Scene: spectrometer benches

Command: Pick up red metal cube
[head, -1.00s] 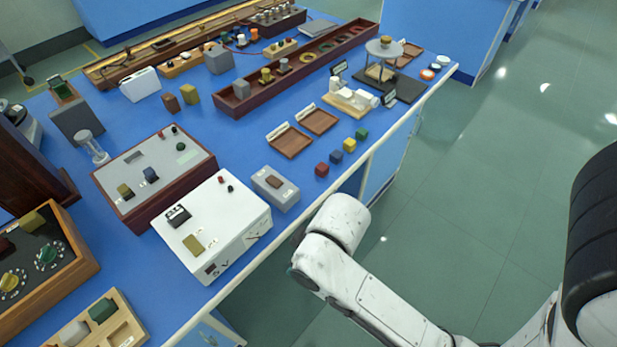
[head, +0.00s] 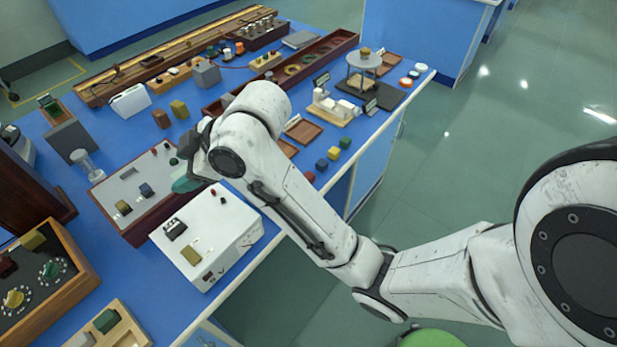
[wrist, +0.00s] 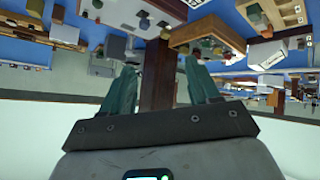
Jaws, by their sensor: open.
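The red cube (head: 309,177) sits on the blue bench top near its front edge, at the near end of a short row of small cubes. It lies just to the right of my forearm in the head view. My gripper (head: 187,181) is raised over the bench, left of the red cube and above the grey-topped instrument box. Its teal fingers are partly hidden behind my wrist. In the wrist view my gripper (wrist: 160,65) shows its two fingers spread apart with nothing between them. I cannot make out the red cube in that view.
Blue (head: 321,165), yellow (head: 334,153) and green (head: 345,142) cubes continue the row. A white instrument box (head: 207,232) stands left of the row, below my gripper in the picture. Wooden trays (head: 303,131) lie behind the row. The floor (head: 440,160) right of the bench is clear.

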